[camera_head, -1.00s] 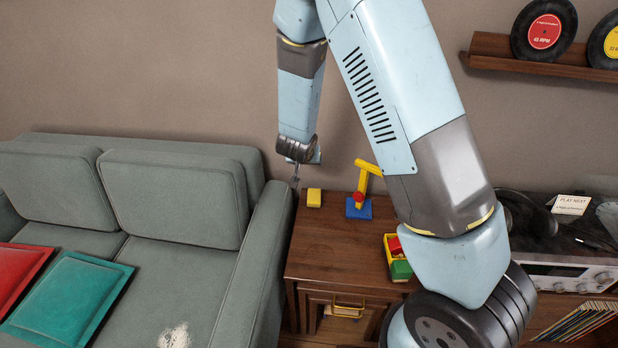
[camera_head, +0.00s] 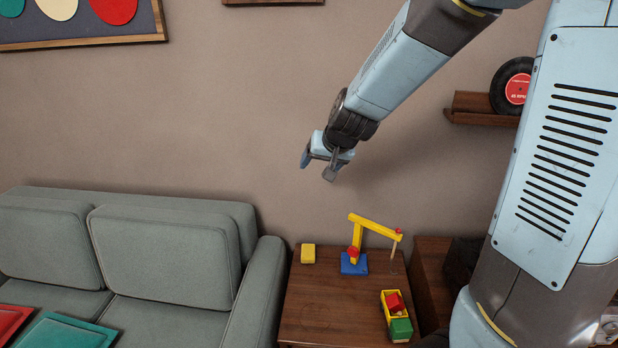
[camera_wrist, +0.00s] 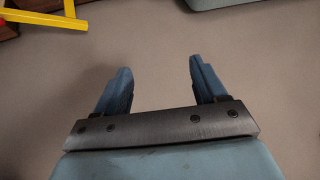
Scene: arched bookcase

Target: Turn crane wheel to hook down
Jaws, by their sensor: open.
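The toy crane stands upright on the side table, with a yellow post and arm (camera_head: 375,228) and a blue base (camera_head: 353,264). A red wheel (camera_head: 352,252) sits low on its post. A thin line hangs from the arm's right end, by a small red part (camera_head: 398,231); the hook is too small to make out. My gripper (camera_head: 322,170) is in the air above and to the left of the crane, well apart from it. In the wrist view its jaws (camera_wrist: 160,75) are open and empty, and part of the yellow crane (camera_wrist: 45,18) shows at the top left.
A yellow block (camera_head: 308,254) lies left of the crane on the wooden side table (camera_head: 325,310). A yellow toy truck with red and green blocks (camera_head: 397,316) stands in front. A grey sofa (camera_head: 180,257) is at left. A record shelf (camera_head: 485,108) is at right.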

